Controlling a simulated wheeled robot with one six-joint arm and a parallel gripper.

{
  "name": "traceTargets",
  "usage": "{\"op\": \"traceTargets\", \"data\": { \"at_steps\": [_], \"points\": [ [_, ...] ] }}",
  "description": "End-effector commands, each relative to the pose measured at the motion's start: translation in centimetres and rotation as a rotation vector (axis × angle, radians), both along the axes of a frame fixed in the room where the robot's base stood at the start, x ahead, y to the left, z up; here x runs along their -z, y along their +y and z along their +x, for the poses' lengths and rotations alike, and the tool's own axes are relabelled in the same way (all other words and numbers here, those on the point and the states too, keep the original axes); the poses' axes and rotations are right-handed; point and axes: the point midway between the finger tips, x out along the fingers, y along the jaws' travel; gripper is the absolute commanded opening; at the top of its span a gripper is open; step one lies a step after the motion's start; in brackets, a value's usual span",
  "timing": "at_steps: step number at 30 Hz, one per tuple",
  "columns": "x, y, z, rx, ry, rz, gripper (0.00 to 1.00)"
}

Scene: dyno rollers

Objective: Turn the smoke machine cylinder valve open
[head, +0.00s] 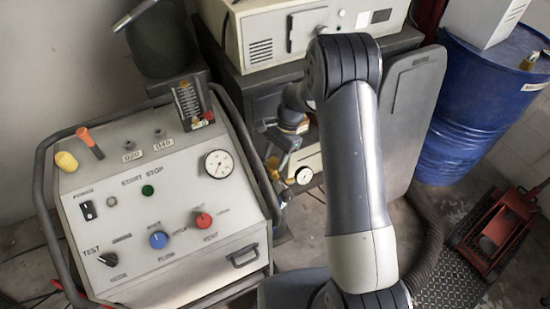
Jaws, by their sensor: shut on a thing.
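The smoke machine (130,215) stands at the left, a beige cabinet with a control panel inside a dark tube frame. My arm reaches up the middle and bends back down, ending in my gripper (277,157) just right of the machine. The gripper is shut on a small yellow part (272,168), which looks like the cylinder valve's handle. A small round gauge (303,176) sits close to its right. The cylinder body and most of the valve are hidden behind the gripper and the machine's frame, so I cannot tell how far the valve is turned.
The panel has a gauge (219,164), a blue knob (158,240) and a red knob (203,221). A beige box instrument (290,35) stands on a dark cabinet behind. A blue drum (470,110) and a red jack (497,235) are at right, a corrugated hose (432,240) nearer.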

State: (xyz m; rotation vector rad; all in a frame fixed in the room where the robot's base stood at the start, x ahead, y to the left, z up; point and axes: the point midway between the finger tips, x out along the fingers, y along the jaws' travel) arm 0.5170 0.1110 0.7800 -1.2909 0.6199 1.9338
Motion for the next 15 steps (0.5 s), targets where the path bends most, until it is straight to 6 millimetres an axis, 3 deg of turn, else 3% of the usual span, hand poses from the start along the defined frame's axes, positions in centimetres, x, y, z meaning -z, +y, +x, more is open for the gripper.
{"op": "traceTargets", "data": {
  "at_steps": [15],
  "points": [
    [0.04,0.43,0.36,-0.493,-0.002,-0.001,0.24]
  ]
}}
